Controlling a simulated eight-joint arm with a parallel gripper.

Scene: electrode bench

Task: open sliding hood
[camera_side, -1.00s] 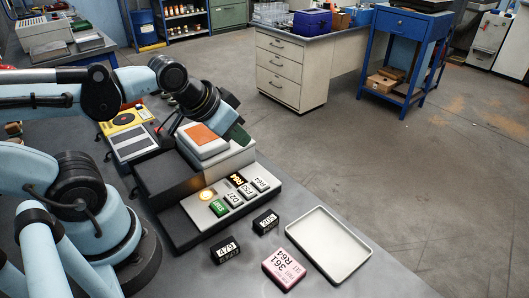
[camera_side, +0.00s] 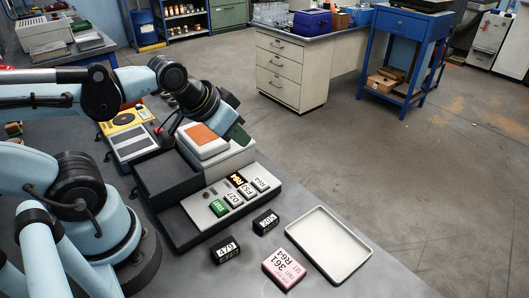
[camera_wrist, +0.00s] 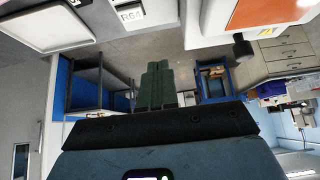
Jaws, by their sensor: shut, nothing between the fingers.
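The hood appears to be the pale box with an orange top panel (camera_side: 202,140) at the back of the bench device in the side view. A dark, box-shaped section (camera_side: 165,180) lies beside it on the left; whether it is an open well is hard to tell. My gripper (camera_side: 238,134) is at the hood's upper right corner, its green fingers pointing down to the right. Contact with the hood cannot be made out. In the wrist view the green fingers (camera_wrist: 155,86) are together and empty. The orange-topped part (camera_wrist: 268,14) shows at the upper right, with a dark knob (camera_wrist: 243,46) below.
The device's front panel (camera_side: 196,202) carries labelled blocks, one green and one lit amber. Two black labelled blocks (camera_side: 225,250) (camera_side: 266,222), a pink block (camera_side: 284,268) and an empty white tray (camera_side: 330,245) lie in front. A yellow meter (camera_side: 125,122) stands behind.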

